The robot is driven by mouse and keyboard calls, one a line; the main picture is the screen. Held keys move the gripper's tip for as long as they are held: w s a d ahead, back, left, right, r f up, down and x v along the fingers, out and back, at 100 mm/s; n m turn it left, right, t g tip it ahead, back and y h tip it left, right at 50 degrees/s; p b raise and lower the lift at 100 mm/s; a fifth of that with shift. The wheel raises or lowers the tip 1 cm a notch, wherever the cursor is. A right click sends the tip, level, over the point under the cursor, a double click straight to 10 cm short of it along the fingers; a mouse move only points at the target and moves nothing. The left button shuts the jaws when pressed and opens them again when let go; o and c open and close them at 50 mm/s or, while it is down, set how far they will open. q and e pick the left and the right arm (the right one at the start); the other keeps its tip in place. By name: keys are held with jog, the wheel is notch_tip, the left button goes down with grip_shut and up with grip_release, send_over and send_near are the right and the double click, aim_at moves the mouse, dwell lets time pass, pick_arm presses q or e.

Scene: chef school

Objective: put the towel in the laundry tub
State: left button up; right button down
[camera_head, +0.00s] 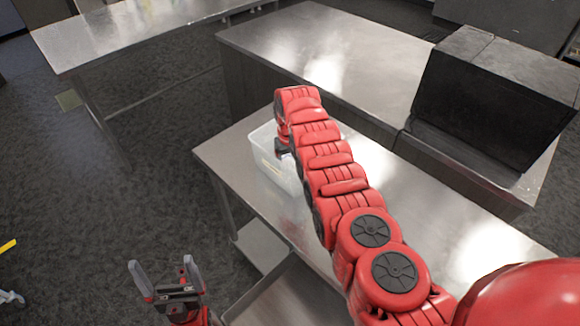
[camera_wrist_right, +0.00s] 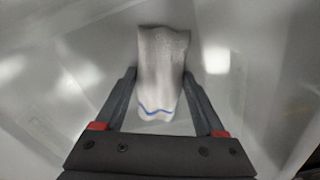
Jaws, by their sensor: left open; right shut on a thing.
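The towel (camera_wrist_right: 160,50) is a white roll or fold with a blue stripe near its lower end, in the middle of the right wrist view. My right gripper (camera_wrist_right: 159,76) is shut on it, one finger on each side. The laundry tub (camera_head: 267,166) is a translucent whitish box on the metal table, partly hidden behind my right arm. Its pale walls (camera_wrist_right: 55,95) surround the towel in the right wrist view; whether the towel touches the bottom cannot be told. My left gripper (camera_head: 167,272) is open and empty at lower left, over the floor.
The metal table (camera_head: 420,225) under the tub has free room to the right. Another metal counter (camera_head: 300,40) stands behind it, with a large black box (camera_head: 490,90) at right. A further metal table (camera_head: 140,30) is at upper left. Open floor (camera_head: 60,190) lies at left.

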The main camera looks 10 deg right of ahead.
aim_at(289, 165)
jog(key=shift+c, duration=1.3)
grip_release()
jog(key=shift+s+f, duration=0.1)
jog(key=shift+s, duration=0.05)
jog(key=shift+o, duration=1.3)
jog(key=shift+f, duration=0.15)
jog(key=shift+r+p, duration=0.4)
jog(key=shift+p, duration=0.05)
jog(key=r+p, duration=0.5)
jog(key=r, duration=0.1)
jog(key=shift+w, duration=0.2)
notch_tip(289, 165, up, 6)
jog(key=p, duration=0.2)
jog(key=shift+s, duration=0.1)
